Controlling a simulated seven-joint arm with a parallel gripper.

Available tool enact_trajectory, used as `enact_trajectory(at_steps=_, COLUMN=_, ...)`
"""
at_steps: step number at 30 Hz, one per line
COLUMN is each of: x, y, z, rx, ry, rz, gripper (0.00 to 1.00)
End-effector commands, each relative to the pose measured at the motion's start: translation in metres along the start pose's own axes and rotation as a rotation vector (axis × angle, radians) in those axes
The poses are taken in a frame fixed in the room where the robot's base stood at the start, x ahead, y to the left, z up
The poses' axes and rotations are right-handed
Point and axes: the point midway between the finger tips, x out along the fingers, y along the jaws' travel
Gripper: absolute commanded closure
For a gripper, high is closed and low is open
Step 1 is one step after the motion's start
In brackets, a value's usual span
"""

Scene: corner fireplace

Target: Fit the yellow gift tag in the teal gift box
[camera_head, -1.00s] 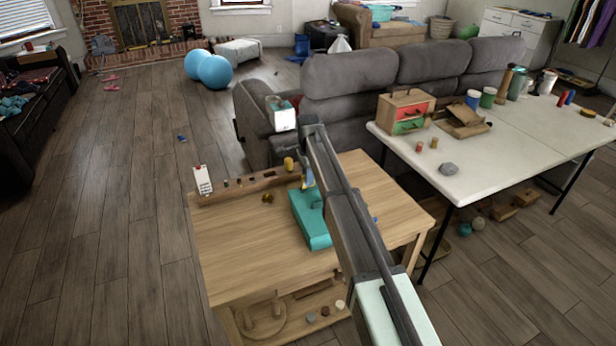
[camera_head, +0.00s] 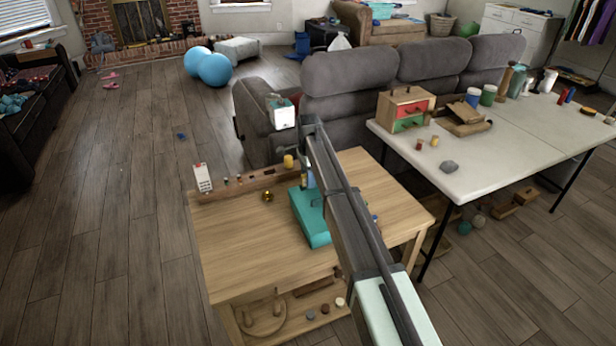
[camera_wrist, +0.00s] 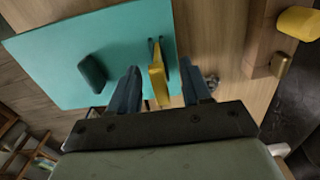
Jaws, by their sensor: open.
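The teal gift box (camera_head: 310,225) lies on the wooden table, partly hidden by my arm. In the wrist view its flat teal top (camera_wrist: 60,45) fills the upper left, with a dark green raised piece on it. The yellow gift tag (camera_wrist: 158,78) stands between my fingers, its far end at a dark slot mark in the teal top. How deep it sits in the slot, I cannot tell. My gripper (camera_wrist: 161,88) is open, with one blue finger on each side of the tag and gaps showing. In the head view the gripper (camera_head: 310,180) is over the box's far end.
A wooden rail with small pieces runs along the table's (camera_head: 235,260) far edge, with a yellow cylinder (camera_head: 289,161) near it. A white card-like block (camera_head: 202,178) stands at the far left corner. A grey sofa (camera_head: 350,90) is behind; a white table (camera_head: 500,140) is right.

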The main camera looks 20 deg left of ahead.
Motion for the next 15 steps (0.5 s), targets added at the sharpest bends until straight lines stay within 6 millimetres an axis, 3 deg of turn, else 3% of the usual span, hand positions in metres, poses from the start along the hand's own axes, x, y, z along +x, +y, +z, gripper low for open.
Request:
enact_trajectory(at_steps=8, x=-0.005, y=0.000, z=0.000, rx=0.000, ry=0.000, rz=-0.001, gripper=0.52)
enact_trajectory(at_steps=15, x=-0.041, y=-0.001, z=0.000, rx=0.000, ry=0.000, rz=-0.002, gripper=0.52)
